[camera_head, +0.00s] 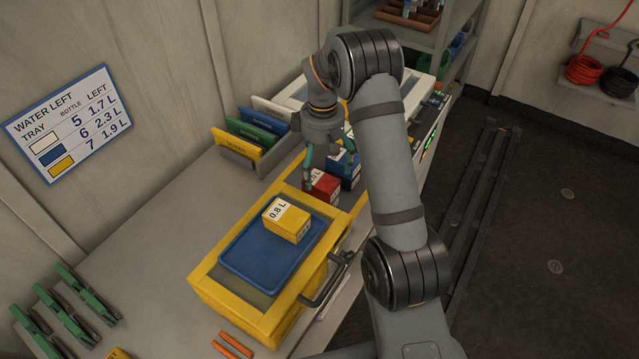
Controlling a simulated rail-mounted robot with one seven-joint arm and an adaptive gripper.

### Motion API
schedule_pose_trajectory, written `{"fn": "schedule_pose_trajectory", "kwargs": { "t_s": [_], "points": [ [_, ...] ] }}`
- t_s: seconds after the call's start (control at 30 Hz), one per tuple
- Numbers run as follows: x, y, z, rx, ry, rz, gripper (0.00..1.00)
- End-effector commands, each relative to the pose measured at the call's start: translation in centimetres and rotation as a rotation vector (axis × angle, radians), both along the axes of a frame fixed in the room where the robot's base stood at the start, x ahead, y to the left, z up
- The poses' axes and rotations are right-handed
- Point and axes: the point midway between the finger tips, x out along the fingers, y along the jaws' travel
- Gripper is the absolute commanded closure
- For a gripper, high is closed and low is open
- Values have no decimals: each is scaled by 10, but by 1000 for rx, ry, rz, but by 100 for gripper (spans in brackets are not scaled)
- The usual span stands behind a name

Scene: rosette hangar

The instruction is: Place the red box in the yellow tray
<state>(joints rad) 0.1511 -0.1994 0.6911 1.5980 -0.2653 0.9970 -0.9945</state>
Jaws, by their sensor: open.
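The red box (321,188), with a white label on top, stands just behind the yellow-framed case. My gripper (329,176) points down over it, open, with one teal finger near the box's left side and the other towards the blue box (345,165). I cannot tell whether the fingers touch the red box. A blue tray (238,255) lies inside the yellow-framed case (209,266). A yellow box (291,224) marked 0.8 L rests on the blue tray's far part.
Coloured upright panels (238,143) stand at the back left. Green clips (88,298) are at left, orange sticks (232,344) in front. A wall sign (68,122) lists trays and litres.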

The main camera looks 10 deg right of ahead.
Motion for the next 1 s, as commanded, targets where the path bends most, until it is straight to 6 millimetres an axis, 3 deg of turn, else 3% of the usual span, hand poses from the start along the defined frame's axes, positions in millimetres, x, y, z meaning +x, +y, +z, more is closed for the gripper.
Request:
{"fn": "schedule_pose_trajectory", "kwargs": {
  "t_s": [0.43,0.7,1.0],
  "points": [
    [2,-4,-51,0,1,-1,11],
    [2,-4,-55,0,-1,-1,11],
    [3,-4,-54,0,-1,0,29]
  ]
}}
